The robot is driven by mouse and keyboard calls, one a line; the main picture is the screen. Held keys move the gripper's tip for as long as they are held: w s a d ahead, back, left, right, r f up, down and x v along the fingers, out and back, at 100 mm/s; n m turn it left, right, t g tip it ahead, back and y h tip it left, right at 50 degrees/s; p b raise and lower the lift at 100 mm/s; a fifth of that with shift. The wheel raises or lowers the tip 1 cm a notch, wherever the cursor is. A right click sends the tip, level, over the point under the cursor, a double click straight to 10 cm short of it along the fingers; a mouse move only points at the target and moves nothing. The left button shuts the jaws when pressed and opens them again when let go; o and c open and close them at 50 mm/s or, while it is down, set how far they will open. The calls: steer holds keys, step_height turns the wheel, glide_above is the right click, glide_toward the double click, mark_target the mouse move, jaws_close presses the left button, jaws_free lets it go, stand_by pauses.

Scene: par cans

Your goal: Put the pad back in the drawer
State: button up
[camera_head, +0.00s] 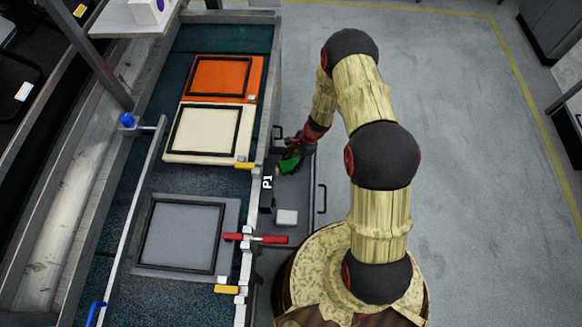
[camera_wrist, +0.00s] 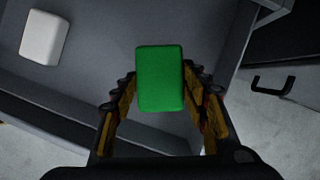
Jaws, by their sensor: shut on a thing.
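A green pad (camera_wrist: 160,78) is between the fingers of my gripper (camera_wrist: 162,90) in the wrist view, and the gripper is shut on it. In the head view the green pad (camera_head: 289,164) shows small and partly covered by my gripper (camera_head: 292,155). The pad is over an open grey drawer (camera_head: 299,205) beside the bench. In the wrist view the drawer's grey floor (camera_wrist: 100,60) lies beneath the pad. I cannot tell whether the pad touches the floor. A white block (camera_head: 287,217) lies in the drawer, apart from the green pad; it also shows in the wrist view (camera_wrist: 44,38).
On the bench lie an orange framed panel (camera_head: 257,66), a cream one (camera_head: 175,150) and a grey one (camera_head: 145,265). A red-handled clamp (camera_head: 273,239) sits at the bench edge above the drawer. A drawer handle (camera_head: 321,199) faces the clear floor at right.

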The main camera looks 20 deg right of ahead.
mark_target(291, 166)
steer(key=shift+w+f, duration=0.3)
steer(key=shift+f, duration=0.15)
steer(key=shift+f+b, duration=0.8)
steer(key=shift+f, duration=0.65)
steer(key=shift+f, duration=0.2)
steer(key=o, duration=1.1)
steer(key=shift+r, duration=0.1)
